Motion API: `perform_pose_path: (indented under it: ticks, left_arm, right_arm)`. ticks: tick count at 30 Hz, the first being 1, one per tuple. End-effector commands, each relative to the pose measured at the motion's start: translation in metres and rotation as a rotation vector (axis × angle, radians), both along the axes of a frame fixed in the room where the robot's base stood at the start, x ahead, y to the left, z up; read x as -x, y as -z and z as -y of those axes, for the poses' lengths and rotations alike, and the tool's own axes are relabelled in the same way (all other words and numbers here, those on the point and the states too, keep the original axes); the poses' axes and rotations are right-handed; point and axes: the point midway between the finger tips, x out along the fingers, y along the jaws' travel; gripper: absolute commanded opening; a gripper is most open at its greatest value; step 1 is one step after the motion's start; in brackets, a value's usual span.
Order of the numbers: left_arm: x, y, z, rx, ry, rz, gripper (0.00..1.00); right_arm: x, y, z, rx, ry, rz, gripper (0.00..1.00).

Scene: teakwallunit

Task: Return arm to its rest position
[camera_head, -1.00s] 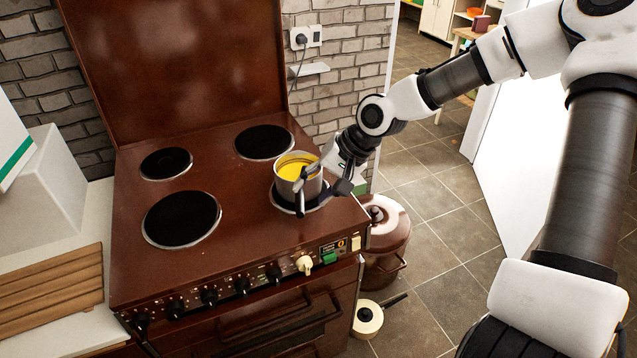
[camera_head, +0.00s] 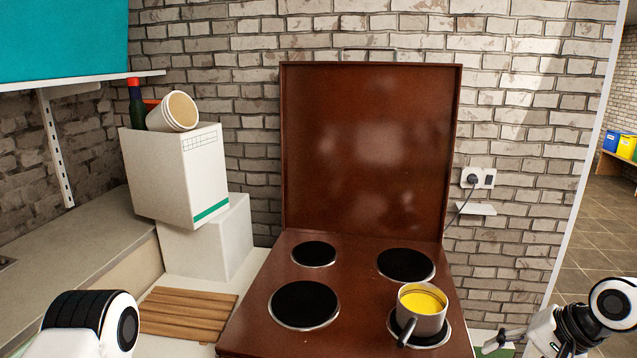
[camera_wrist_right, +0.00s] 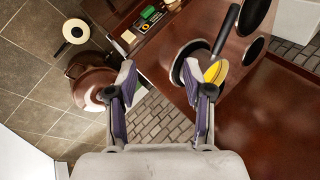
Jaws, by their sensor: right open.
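The grey pot with yellow contents (camera_head: 422,312) stands upright on the front right burner of the brown stove (camera_head: 345,268), its dark handle pointing toward the front. My right gripper (camera_head: 492,345) is at the lower right of the head view, beside the stove's right side and apart from the pot. In the right wrist view my right gripper (camera_wrist_right: 160,78) is open with nothing between its fingers. The pot (camera_wrist_right: 215,73) shows there beyond the right-hand finger, partly hidden by it. A white and black part of my left arm shows at lower left; my left gripper is out of view.
White boxes (camera_head: 180,175) are stacked left of the stove, behind a slatted wooden board (camera_head: 185,312). The raised brown lid (camera_head: 368,150) stands against the brick wall. A brown lidded pot (camera_wrist_right: 92,82) and a cream pan (camera_wrist_right: 75,31) sit on the tiled floor.

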Motion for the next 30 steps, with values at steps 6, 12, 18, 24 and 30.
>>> perform_pose_path:
  ticks: [6,12,18,24,30]
  left_arm:
    - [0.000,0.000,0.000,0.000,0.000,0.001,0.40]
    - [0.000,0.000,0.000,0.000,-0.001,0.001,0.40]
    - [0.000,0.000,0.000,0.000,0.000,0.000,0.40]
    - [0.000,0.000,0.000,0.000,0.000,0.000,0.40]
    - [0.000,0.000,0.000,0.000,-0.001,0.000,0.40]
  right_arm:
    - [0.013,0.042,-0.001,0.033,-0.012,-0.107,0.51]
    - [0.041,0.095,-0.006,0.105,-0.056,-0.263,0.51]
    - [0.094,0.160,-0.024,0.173,-0.111,-0.480,0.51]
    - [0.172,0.235,-0.060,0.225,-0.224,-0.663,0.51]
    - [0.258,0.294,-0.095,0.278,-0.401,-0.700,0.51]
